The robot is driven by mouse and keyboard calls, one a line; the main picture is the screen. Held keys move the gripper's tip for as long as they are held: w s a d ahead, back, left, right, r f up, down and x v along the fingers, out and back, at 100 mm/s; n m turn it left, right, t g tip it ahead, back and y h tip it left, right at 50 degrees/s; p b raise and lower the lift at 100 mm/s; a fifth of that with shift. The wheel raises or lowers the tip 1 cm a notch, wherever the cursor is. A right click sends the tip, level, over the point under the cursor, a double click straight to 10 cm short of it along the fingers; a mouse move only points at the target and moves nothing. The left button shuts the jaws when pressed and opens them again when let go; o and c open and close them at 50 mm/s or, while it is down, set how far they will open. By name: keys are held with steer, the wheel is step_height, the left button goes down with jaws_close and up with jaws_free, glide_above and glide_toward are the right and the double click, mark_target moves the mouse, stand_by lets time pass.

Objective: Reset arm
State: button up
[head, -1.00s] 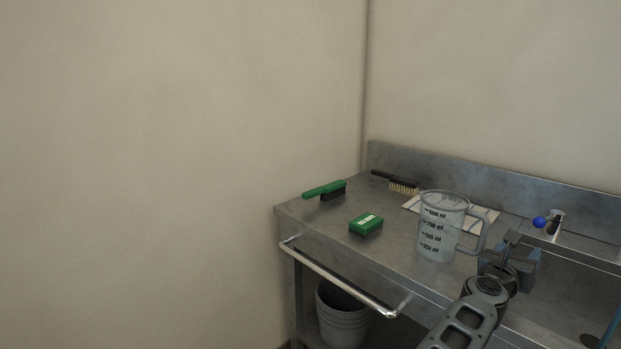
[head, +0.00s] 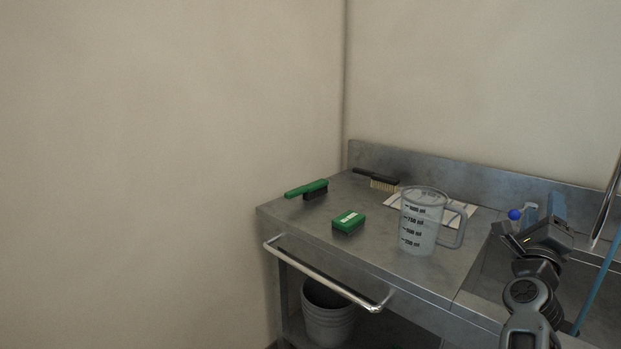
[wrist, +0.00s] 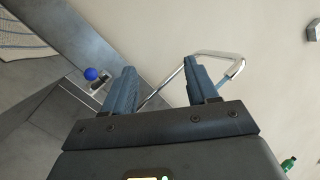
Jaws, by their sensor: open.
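My gripper (head: 527,222) is at the right of the head view, raised in front of the sink part of the metal cart (head: 300,212). In the wrist view my gripper (wrist: 163,85) shows two blue-grey fingers spread apart with nothing between them. Beyond the fingers are the wall and a bent chrome tube (wrist: 215,55), which looks like the faucet. A blue ball-topped knob (wrist: 91,74) is left of the fingers and apart from them.
A clear measuring jug (head: 420,235) stands left of my arm. A green-and-white box (head: 348,221), a green brush (head: 306,190) and a black-handled brush (head: 378,180) lie farther left. A bucket (head: 328,318) is on the lower shelf. A handrail (head: 320,275) runs along the cart's edge.

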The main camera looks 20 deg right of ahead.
steer(key=s+a+f+n+t+y, duration=0.3)
steer(key=a+n+y, duration=0.2)
steer(key=a+n, duration=0.3)
steer(key=s+a+f+n+t+y, duration=0.3)
steer(key=a+n+y, duration=0.25)
steer(key=n, duration=0.55)
steer(key=s+a+f+n+t+y, duration=0.3)
steer(key=s+a+n+y, duration=0.1)
steer(key=a+n, duration=0.45)
steer(key=s+a+f+n+g+y, duration=0.2)
steer(key=s+a+n, duration=0.2)
steer(key=s+a, duration=0.6)
steer(key=s+a+f+n+g+y, duration=0.2)
steer(key=s+a+f+n+y, duration=0.1)
steer(key=s+a, duration=0.7)
steer(key=shift+s+a+n+g, duration=0.4)
steer(key=shift+a+n, duration=0.15)
steer(key=shift+n, duration=0.1)
steer(key=shift+y, duration=0.25)
steer(key=shift+c, duration=0.4)
